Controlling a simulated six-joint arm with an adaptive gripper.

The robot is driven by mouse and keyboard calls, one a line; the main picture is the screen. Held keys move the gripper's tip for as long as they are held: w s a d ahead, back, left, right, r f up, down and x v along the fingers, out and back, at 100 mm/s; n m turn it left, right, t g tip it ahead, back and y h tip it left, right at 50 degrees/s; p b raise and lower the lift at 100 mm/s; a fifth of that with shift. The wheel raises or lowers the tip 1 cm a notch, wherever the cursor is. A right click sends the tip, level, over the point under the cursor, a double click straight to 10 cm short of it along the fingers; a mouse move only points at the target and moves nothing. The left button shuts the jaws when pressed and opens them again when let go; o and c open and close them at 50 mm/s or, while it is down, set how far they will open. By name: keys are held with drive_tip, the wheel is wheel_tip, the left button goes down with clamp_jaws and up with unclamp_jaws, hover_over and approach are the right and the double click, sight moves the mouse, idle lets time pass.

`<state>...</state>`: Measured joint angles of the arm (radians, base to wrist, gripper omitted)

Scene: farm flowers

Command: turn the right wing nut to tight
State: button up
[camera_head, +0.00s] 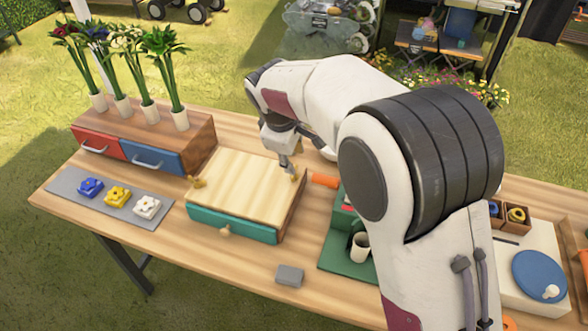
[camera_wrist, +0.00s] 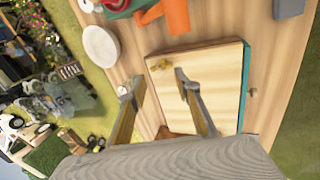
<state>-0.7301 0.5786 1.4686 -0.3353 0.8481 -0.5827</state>
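The wooden box (camera_head: 240,185) has a pale lid and a teal drawer front. The right wing nut (camera_head: 293,177), small and brass-coloured, sits near the lid's right edge and is partly covered by my gripper in the head view. In the wrist view the right wing nut (camera_wrist: 160,64) shows just beyond my fingertips, in line with the gap. My gripper (camera_head: 288,170) is above and beside it; in the wrist view my gripper (camera_wrist: 159,78) has its fingers apart with nothing between them. Contact cannot be told. The left wing nut (camera_head: 196,182) is at the lid's left edge.
A grey block (camera_head: 290,275) lies in front. A flower chest (camera_head: 150,140) and a grey mat (camera_head: 70,182) stand left. A white round dish (camera_wrist: 101,43) lies behind.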

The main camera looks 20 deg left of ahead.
drive_tip(key=n, duration=1.3)
drive_tip(key=f+n, duration=0.1)
drive_tip(key=n, duration=0.5)
drive_tip(key=shift+w+a+n, duration=0.15)
drive_tip(key=shift+a+n, duration=0.15)
drive_tip(key=shift+n, duration=0.1)
drive_tip(key=shift+f, duration=0.15)
drive_tip(key=shift+x, duration=3.8)
drive_tip(key=shift+w+a, duration=0.1)
drive_tip(key=shift+w, duration=0.05)
clamp_jaws()
